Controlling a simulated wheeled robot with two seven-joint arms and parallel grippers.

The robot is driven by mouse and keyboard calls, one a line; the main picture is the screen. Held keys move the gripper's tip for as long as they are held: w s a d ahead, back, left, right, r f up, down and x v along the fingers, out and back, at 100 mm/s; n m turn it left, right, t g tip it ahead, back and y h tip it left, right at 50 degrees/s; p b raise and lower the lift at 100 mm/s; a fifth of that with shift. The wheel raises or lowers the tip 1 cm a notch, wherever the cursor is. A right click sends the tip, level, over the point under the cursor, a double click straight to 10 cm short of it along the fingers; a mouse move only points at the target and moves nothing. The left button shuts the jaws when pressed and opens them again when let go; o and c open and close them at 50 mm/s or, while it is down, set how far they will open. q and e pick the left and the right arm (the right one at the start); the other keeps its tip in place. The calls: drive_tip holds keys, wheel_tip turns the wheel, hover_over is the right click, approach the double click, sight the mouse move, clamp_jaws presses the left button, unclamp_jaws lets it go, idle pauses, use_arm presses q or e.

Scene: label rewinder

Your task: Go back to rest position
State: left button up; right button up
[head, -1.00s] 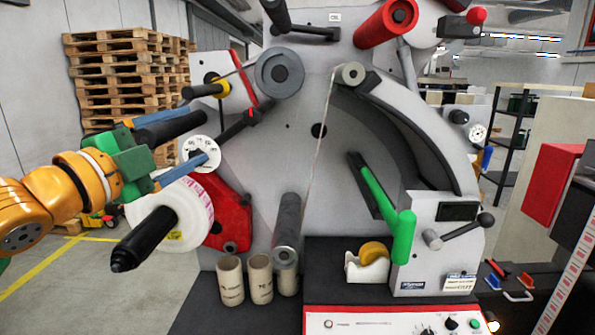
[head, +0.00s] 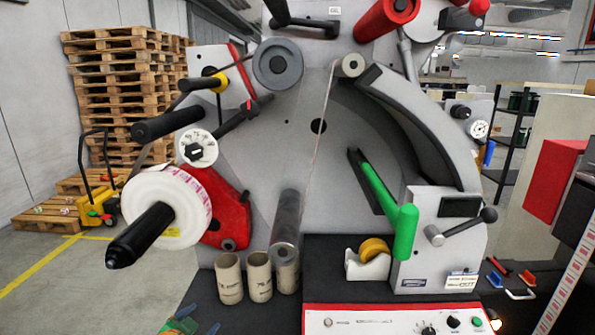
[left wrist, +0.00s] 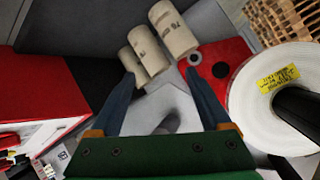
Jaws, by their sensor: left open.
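My left gripper (head: 188,325) just shows at the bottom edge of the head view, left of centre, below the cardboard cores. In the left wrist view its two blue fingers (left wrist: 165,88) are spread apart with nothing between them. The label rewinder (head: 300,160) stands in front of me. A white label roll (head: 168,208) sits on its black spindle (head: 140,236) at the left. The roll also shows at the right of the left wrist view (left wrist: 250,90). My right gripper is not in view.
Several cardboard cores (head: 229,279) stand on the dark bench at the machine's foot, and show in the left wrist view (left wrist: 172,32). A tape dispenser (head: 368,265) stands right of them. Stacked pallets (head: 125,90) and a yellow pallet truck (head: 97,208) are behind, left.

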use_arm(q)
drive_tip(key=s+f+n+g, duration=0.1)
drive_tip(key=s+f+g, duration=0.1)
drive_tip(key=s+f, duration=0.45)
drive_tip(key=s+f+n+g, duration=0.1)
drive_tip(key=s+f, duration=0.3)
drive_tip(key=f, duration=0.6)
drive_tip(key=s+d+f+n+g, duration=0.1)
drive_tip(key=s+f, duration=0.4)
drive_tip(key=s, duration=0.7)
drive_tip(key=s+d+f+n+g, duration=0.1)
drive_tip(key=s+f+g, duration=0.3)
drive_tip(key=s, duration=0.9)
drive_tip(key=s+d+f+n+g+y, duration=0.1)
drive_tip(key=s+d+f+g, duration=0.1)
drive_tip(key=s+f, duration=0.6)
drive_tip(key=s+g+b, duration=0.1)
drive_tip(key=s, duration=0.4)
drive_tip(key=shift+d, duration=0.3)
